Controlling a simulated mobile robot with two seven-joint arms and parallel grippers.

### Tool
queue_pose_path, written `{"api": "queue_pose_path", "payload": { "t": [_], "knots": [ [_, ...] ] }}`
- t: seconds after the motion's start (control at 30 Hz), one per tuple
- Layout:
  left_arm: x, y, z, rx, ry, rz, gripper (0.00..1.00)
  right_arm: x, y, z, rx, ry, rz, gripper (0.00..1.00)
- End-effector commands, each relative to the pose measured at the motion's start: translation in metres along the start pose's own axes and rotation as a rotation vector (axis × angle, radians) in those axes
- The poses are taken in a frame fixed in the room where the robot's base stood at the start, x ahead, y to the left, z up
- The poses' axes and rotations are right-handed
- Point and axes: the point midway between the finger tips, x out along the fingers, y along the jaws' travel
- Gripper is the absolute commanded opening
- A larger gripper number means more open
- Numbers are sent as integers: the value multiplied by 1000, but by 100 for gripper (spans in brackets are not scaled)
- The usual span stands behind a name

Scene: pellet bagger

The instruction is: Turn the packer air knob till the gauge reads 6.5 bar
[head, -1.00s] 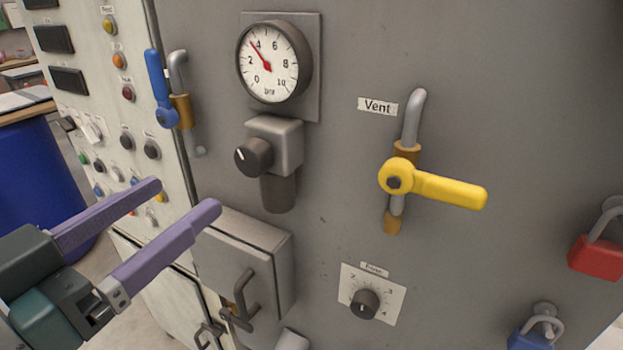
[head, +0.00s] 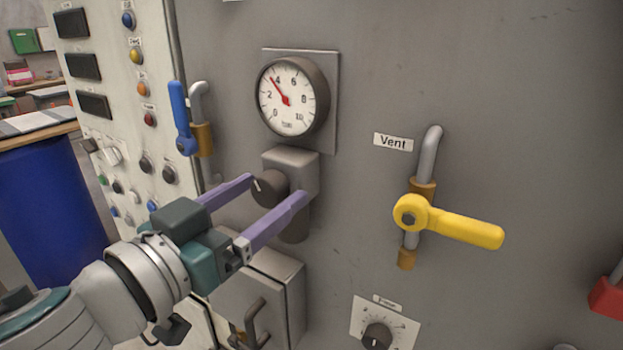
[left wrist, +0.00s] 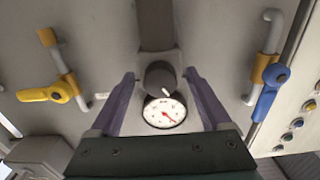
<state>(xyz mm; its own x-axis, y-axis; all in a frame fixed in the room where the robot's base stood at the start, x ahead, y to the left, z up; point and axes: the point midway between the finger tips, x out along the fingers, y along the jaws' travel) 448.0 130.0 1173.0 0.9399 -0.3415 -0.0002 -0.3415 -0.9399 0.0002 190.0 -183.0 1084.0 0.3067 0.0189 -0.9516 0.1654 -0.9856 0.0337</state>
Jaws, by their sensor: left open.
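The air knob (head: 267,188) is a dark round knob with a white mark, on a grey regulator block (head: 296,166) under the gauge. The round white gauge (head: 291,97) has a red needle a little short of 4. My left gripper (head: 279,187) is open, its purple fingers on either side of the knob, with no clear contact seen. In the left wrist view the knob (left wrist: 158,76) lies between the two spread fingers (left wrist: 159,75), and the gauge (left wrist: 165,112) shows upside down. My right gripper is not in view.
A yellow-handled Vent valve (head: 450,224) is to the right, and a blue-handled valve (head: 181,118) to the left. A grey box with a handle (head: 265,295) sits below. A dial (head: 377,335) is at the lower right. The panel between them is bare.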

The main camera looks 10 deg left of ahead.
Motion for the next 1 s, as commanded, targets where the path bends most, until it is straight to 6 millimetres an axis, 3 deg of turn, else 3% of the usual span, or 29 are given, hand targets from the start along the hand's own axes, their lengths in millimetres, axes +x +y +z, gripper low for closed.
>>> {"api": "queue_pose_path", "payload": {
  "t": [0.13,0.83,1.0],
  "knots": [
    [0,0,0,0,0,0,80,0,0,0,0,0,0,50],
    [0,0,0,0,0,0,1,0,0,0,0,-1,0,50],
    [0,0,0,3,0,0,0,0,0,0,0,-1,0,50]
  ]
}}
